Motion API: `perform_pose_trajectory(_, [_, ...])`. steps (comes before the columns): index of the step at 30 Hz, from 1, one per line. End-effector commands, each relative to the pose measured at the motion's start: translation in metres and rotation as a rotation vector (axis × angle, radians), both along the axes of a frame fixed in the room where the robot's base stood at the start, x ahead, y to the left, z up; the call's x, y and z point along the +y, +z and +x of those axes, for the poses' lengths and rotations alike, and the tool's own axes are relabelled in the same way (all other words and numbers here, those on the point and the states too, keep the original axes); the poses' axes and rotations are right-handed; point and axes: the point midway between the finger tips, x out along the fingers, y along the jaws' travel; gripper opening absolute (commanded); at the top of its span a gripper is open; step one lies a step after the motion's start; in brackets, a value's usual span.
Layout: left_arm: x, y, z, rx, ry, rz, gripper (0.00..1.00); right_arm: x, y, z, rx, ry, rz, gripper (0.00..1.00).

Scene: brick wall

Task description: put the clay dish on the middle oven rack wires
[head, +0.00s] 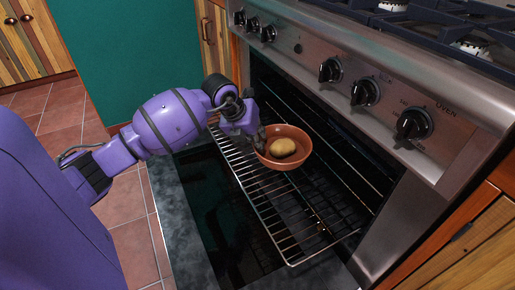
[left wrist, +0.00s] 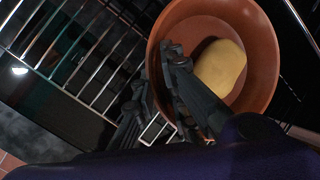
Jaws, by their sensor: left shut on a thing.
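The clay dish (head: 298,158) is a brown-orange round bowl with a tan potato-like item (head: 282,147) in it. In the head view it is over the pulled-out oven rack (head: 259,203), near the oven opening. My left gripper (head: 259,137) is shut on the dish's left rim. The left wrist view shows the dish (left wrist: 272,70) with the gripper fingers (left wrist: 172,72) at its rim and the item (left wrist: 220,66) inside. I cannot tell whether the dish's underside touches the wires. My right gripper is not in view.
The oven door (head: 165,213) is open below the rack. The steel control panel with black knobs (head: 365,92) overhangs the opening at the right. The rack's front wires are bare. A wooden cabinet (head: 480,240) stands at the lower right.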

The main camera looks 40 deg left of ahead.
Motion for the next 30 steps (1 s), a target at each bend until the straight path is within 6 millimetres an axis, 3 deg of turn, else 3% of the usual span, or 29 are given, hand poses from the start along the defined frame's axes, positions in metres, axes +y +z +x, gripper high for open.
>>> perform_pose_trajectory(5, [-0.001, -0.028, 0.001, -0.002, 0.000, -0.004, 0.00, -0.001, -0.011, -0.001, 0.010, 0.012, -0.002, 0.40])
perform_pose_trajectory(16, [0.000, -0.031, 0.001, -0.003, -0.001, -0.001, 0.00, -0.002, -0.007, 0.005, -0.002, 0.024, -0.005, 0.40])
perform_pose_trajectory(17, [0.000, -0.033, -0.001, 0.002, 0.000, 0.000, 0.14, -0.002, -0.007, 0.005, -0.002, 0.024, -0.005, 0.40])
perform_pose_trajectory(21, [0.000, -0.032, -0.001, 0.001, 0.000, 0.000, 0.31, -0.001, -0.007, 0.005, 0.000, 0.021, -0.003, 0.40])
perform_pose_trajectory(30, [-0.001, -0.032, -0.001, 0.001, 0.000, 0.000, 0.31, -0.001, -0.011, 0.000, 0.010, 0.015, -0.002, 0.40])
